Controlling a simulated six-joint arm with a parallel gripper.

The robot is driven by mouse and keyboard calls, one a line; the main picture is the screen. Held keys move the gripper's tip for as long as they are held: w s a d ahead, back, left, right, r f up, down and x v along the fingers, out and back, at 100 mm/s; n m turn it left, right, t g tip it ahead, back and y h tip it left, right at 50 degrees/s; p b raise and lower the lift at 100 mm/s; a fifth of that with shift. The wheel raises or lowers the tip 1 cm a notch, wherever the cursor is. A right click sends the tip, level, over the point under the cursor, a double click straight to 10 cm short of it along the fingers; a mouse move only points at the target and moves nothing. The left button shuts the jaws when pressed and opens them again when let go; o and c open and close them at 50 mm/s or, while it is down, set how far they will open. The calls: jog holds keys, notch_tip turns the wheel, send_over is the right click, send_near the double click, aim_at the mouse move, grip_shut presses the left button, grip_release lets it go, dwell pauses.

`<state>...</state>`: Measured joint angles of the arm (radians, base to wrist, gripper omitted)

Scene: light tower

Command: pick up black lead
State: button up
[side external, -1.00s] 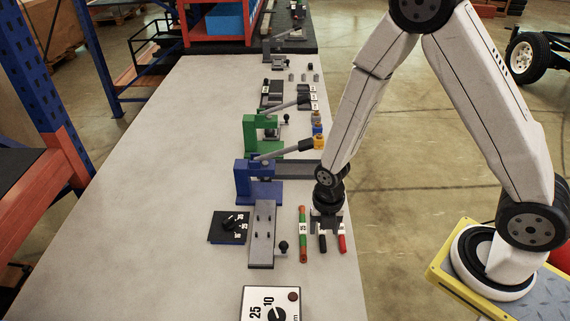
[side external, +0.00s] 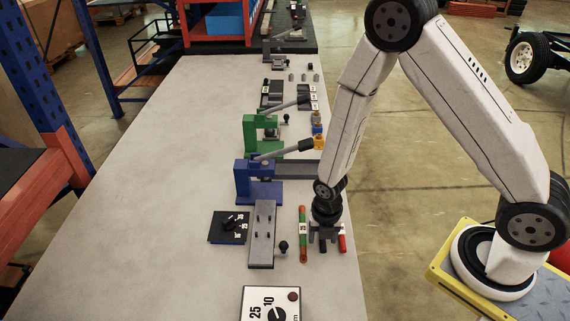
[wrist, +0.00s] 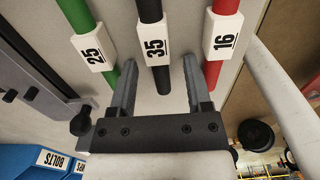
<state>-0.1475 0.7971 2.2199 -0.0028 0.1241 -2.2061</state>
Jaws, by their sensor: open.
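The black lead (wrist: 155,79) carries a white label reading 35 in the wrist view. It lies between a green lead (wrist: 106,79) labelled 25 and a red lead (wrist: 213,82) labelled 16. My gripper (wrist: 158,70) is open, with one finger on each side of the black lead; I cannot tell if they touch it. In the side view my gripper (side external: 325,240) is low over the leads near the table's right edge. There the black lead (side external: 323,246) is mostly hidden beneath it, and the red lead (side external: 342,243) is partly visible.
A green and red lead (side external: 303,235) lies just left of my gripper. A grey plate fixture (side external: 262,225), a blue press (side external: 250,185) and a green press (side external: 255,135) stand further left and behind. A white dial box (side external: 270,303) sits at the front. The left tabletop is clear.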

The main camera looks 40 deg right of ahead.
grip_shut()
jog(key=shift+r, duration=0.15)
notch_tip(320, 180, up, 10)
dwell(1.0)
dwell(0.5)
